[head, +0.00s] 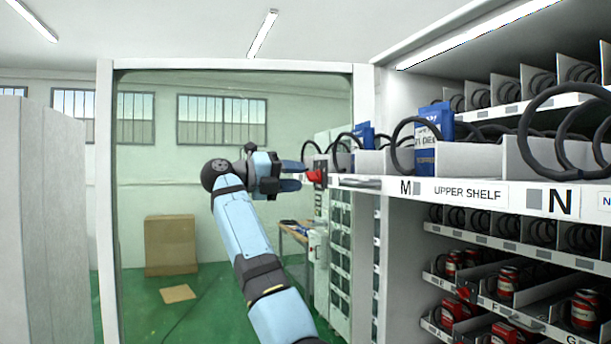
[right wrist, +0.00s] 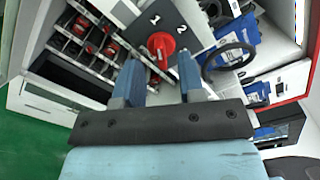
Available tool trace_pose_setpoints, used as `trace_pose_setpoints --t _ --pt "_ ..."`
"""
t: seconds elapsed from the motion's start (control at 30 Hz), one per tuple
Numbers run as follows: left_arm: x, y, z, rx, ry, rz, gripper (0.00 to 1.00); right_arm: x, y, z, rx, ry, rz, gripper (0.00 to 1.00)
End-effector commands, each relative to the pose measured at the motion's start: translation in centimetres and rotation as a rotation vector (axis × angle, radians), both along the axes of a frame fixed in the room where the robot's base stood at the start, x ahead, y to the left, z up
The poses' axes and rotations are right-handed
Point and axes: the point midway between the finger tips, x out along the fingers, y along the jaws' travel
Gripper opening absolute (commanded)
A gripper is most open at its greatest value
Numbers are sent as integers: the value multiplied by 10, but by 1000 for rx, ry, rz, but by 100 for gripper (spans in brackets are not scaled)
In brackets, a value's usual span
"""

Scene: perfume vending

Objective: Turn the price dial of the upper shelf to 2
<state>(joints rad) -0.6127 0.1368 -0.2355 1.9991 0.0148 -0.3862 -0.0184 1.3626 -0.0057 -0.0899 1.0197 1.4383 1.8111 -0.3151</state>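The red price dial (right wrist: 160,45) is on a dark plate printed with the numbers 1 (right wrist: 154,19) and 2 (right wrist: 193,33). In the head view the dial (head: 315,176) shows side-on at the left end of the upper shelf's front edge. My right gripper (right wrist: 158,82) is open, its two blue fingers apart and pointing at the dial. In the head view the right gripper (head: 298,174) has its fingertips close to the dial. I cannot tell whether they touch it. Which number the dial points to is unclear. My left gripper is not in view.
The shelf front carries an "UPPER SHELF" label (head: 467,193). Black spirals and blue boxes (head: 433,135) stand on this shelf, and red cans (head: 507,283) on lower ones. A metal handle (head: 358,182) juts out near the dial. Green floor (head: 215,300) is open to the left.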

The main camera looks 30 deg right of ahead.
Motion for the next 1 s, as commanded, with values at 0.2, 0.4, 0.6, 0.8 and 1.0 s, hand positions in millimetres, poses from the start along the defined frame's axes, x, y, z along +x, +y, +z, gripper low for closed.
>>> trace_pose_setpoints --t 0.2,0.4,0.6,0.8,1.0 --pt "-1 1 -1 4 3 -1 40 -6 -25 0 0 -1 -2 36" --pt "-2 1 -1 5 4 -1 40 -7 -29 0 0 0 0 36" --pt "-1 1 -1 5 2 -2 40 -7 -29 0 0 0 0 29" --pt "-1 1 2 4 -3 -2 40 -7 -29 0 0 0 0 0" --pt "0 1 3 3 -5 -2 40 -7 -29 0 -2 -8 0 0"
